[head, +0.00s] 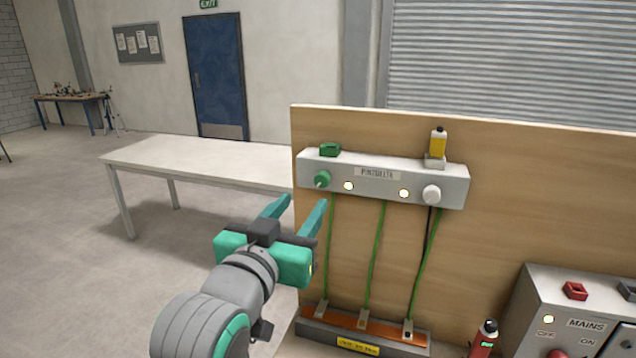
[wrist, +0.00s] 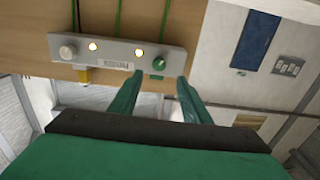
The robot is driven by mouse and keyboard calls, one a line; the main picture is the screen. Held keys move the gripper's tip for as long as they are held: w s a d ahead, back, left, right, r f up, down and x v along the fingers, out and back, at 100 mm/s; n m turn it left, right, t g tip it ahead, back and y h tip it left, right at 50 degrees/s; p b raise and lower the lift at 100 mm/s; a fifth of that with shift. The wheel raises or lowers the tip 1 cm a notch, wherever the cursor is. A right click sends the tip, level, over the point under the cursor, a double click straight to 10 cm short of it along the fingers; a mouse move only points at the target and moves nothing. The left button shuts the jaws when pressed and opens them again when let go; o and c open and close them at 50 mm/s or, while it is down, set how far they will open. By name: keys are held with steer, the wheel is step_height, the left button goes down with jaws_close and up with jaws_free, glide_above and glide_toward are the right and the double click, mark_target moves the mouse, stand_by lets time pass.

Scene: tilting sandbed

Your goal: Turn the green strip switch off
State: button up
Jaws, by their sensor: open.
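A pale control strip (head: 384,180) is fixed to an upright wooden board. At its left end it carries a green knob (head: 322,179) with a short protruding tip, and a green block (head: 330,150) sits on its top edge above. I cannot tell which of the two green parts is the switch. My gripper (head: 303,205) is open and empty, a little below and in front of the strip's left end. In the wrist view, turned over, the green knob (wrist: 159,63) shows between and just beyond the tips of the fingers (wrist: 159,80); they appear apart from it.
The strip also has two lit lamps, a white knob (head: 431,194) and a yellow part (head: 438,143) on top. Green cables run down to an orange-topped base (head: 365,330). A MAINS box (head: 570,312) and red bottle (head: 485,340) stand right. A white table (head: 205,160) is behind.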

mark_target(321, 183)
steer(key=x, duration=1)
steer(key=shift+f, duration=0.1)
steer(key=shift+d, duration=0.1)
steer(key=c, duration=1)
